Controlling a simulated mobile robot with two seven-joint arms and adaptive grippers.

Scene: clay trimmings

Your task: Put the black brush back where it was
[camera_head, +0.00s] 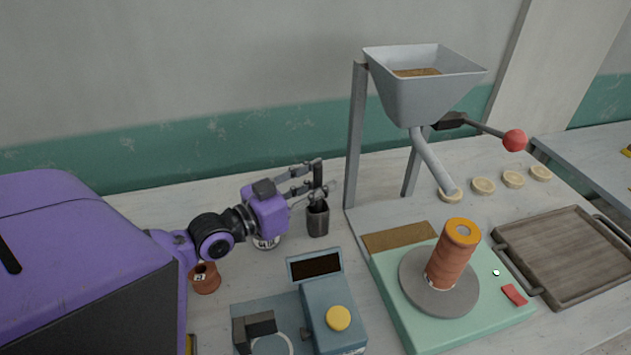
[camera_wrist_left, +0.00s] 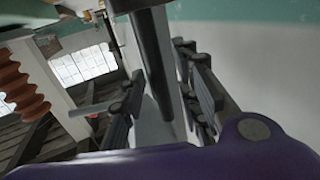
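The black brush (camera_head: 318,172) stands upright, with its lower end at the mouth of a dark cup (camera_head: 318,222); how deep it sits is hidden. My left gripper (camera_head: 322,186) is at the brush, just above the cup, with its fingers spread to either side of the handle. In the left wrist view the dark handle (camera_wrist_left: 153,55) runs between the fingers (camera_wrist_left: 165,100), with a visible gap to the right finger. The left gripper looks open around the brush. My right gripper is not in view.
A grey hopper (camera_head: 425,95) on a stand rises right of the cup. A ribbed clay piece (camera_head: 452,255) stands on a round wheel (camera_head: 415,290). A blue device with a yellow button (camera_head: 339,318) is in front. A small brown pot (camera_head: 205,278) sits below my left arm.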

